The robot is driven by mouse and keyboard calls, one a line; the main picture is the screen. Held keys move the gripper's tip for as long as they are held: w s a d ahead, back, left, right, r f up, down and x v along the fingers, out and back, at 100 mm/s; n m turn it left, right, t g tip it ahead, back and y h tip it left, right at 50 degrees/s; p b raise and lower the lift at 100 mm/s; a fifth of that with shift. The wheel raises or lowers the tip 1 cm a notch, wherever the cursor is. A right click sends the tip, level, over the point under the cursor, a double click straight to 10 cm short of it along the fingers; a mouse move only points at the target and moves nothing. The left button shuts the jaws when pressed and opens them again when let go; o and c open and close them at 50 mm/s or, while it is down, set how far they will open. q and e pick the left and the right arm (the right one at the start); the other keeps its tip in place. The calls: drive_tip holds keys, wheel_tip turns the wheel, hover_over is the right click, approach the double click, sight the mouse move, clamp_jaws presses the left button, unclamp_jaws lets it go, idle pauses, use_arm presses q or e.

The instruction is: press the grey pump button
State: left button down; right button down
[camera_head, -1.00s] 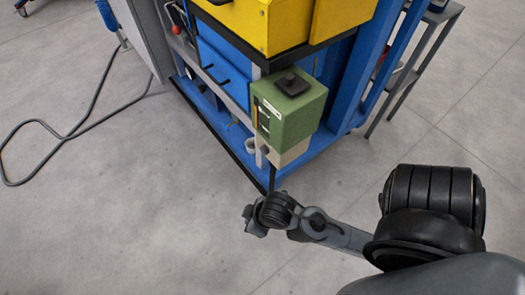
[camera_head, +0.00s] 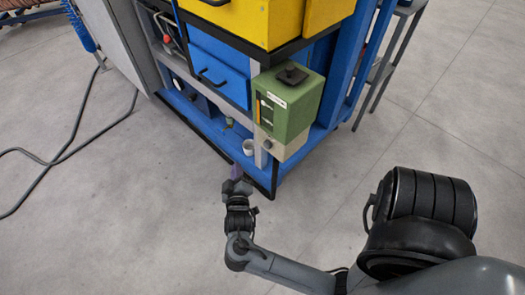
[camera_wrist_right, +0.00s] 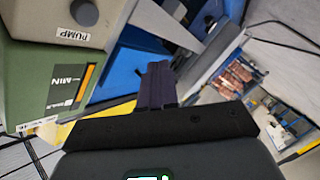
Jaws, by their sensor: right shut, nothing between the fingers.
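The grey pump button (camera_head: 267,144) is a small round knob on the beige lower part of the green pump box (camera_head: 287,108), which hangs at the cabinet's corner. In the right wrist view the button (camera_wrist_right: 84,12) shows at the top left, beside a "PUMP" label. My right gripper (camera_head: 237,173) is below and left of the button in the head view, apart from it. Its dark fingers (camera_wrist_right: 157,85) are together and empty in the wrist view, with the pump box to their left. My left gripper is not in view.
The blue cabinet frame (camera_head: 218,130) with its black edge stands close ahead of my right gripper. Yellow drawers (camera_head: 245,22) and a blue drawer (camera_head: 217,72) are above. A cable (camera_head: 60,160) lies on the open floor at left.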

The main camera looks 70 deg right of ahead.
sight(267, 145)
drive_tip(key=shift+s+r+g+h, duration=0.3)
drive_tip(key=shift+s+g+h, duration=0.2)
drive_tip(key=shift+h, duration=0.2)
drive_tip(key=s+d, duration=0.3)
drive_tip(key=d, duration=0.5)
drive_tip(key=shift+b, duration=0.35)
drive_tip(key=shift+s+d, duration=0.1)
drive_tip(key=shift+d, duration=0.05)
idle(0.7)
